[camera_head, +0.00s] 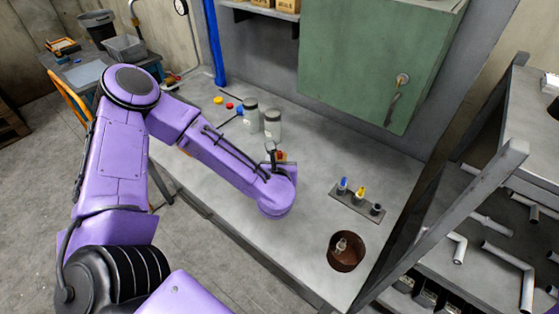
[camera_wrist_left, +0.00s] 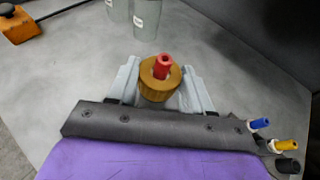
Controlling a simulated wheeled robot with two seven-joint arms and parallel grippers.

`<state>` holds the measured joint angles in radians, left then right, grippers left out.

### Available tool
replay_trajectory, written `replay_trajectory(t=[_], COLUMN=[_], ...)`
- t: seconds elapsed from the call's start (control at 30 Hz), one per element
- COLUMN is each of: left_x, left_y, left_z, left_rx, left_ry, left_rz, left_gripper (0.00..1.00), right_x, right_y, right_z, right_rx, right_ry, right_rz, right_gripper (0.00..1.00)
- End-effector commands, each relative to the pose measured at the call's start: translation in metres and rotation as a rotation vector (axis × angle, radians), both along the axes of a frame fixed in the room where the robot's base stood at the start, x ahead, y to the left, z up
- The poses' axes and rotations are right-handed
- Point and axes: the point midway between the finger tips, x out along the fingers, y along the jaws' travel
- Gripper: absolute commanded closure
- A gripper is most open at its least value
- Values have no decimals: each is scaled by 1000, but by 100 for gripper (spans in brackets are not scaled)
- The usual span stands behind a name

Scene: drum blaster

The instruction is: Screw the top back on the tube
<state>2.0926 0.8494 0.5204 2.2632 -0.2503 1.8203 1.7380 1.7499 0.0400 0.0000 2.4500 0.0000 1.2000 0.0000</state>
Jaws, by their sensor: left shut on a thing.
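My left gripper (camera_wrist_left: 158,80) is shut on a brown-gold round piece with a red tip (camera_wrist_left: 161,66), which sits between its two grey fingers. I cannot tell whether this piece is the tube's top or the tube with its top. In the head view a bit of orange-red (camera_head: 281,156) shows beside the end of my left arm, low over the table; the arm hides most of the gripper. A small rack (camera_head: 350,204) to the right holds a blue-topped tube (camera_head: 343,185), a yellow-topped one (camera_head: 360,192) and a black one (camera_head: 376,209). My right gripper is not in view.
Two grey jars (camera_head: 251,115) (camera_head: 272,123) stand behind the gripper. Red (camera_head: 229,105), yellow (camera_head: 218,100) and blue (camera_head: 240,112) small pieces lie left of them. A brown bowl (camera_head: 346,264) sits near the front right. A green cabinet (camera_head: 365,60) hangs over the table's back.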

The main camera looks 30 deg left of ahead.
Motion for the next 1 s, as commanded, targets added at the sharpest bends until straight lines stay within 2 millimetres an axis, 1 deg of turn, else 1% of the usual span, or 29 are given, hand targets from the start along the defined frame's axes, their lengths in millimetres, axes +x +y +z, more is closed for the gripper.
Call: replay_trajectory(t=[0.03, 0.27, 0.3, 0.37, 0.4, 0.67, 0.77, 0.87, 0.97, 1.0], left_x=[0, 0, 0, 0, 0, 0, -6, -22, -43, -52], left_y=[0, 0, 0, 0, 0, 0, -5, -14, -28, -34], left_z=[-1, 0, 0, 0, 0, 0, 2, 8, 17, 27], left_rx=[-1, 0, 0, 0, 0, 1, 0, -1, 0, 1], left_ry=[0, 0, 0, 0, 0, 0, -1, -2, -3, -1], left_rz=[0, 0, 0, 0, 0, 0, -2, -5, -7, -7], left_gripper=[81, 81, 47, 28, 20, 20, 20, 20, 20, 20], right_x=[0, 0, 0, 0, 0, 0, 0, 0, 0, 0], right_y=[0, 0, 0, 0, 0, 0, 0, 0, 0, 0], right_z=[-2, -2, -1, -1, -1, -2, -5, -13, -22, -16], right_rx=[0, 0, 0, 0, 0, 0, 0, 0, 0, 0], right_ry=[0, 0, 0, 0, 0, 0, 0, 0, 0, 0], right_rz=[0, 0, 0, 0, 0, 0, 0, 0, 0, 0], right_gripper=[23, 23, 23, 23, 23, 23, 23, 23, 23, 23])
